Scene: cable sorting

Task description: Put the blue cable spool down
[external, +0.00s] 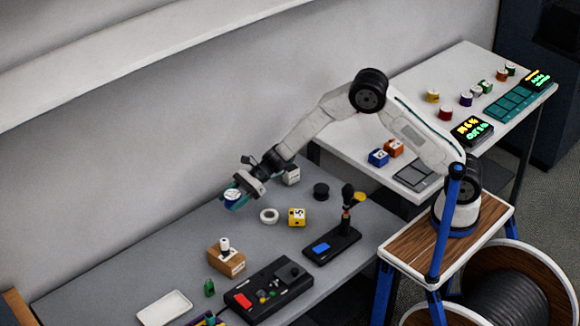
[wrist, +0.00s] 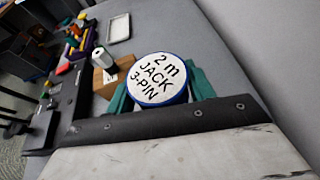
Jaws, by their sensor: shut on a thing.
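The blue cable spool (wrist: 157,80) has a white top face reading "2 m JACK 3-PIN" and a thin blue rim. My gripper (wrist: 160,88) is shut on it, with a teal finger on either side. In the external view the spool (external: 231,194) sits in my gripper (external: 235,199) at the far side of the grey table (external: 160,262), near the wall. Its label faces up toward the wrist camera. The spool's underside is hidden, and I cannot tell how high it is above the table.
A white ring (external: 269,216), yellow cube (external: 297,217) and black cylinder (external: 321,191) are to the right. A wooden block (external: 227,262) with a white-topped spool, a control box (external: 268,291) and a white tray (external: 165,308) stand nearer. The table left of my gripper is clear.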

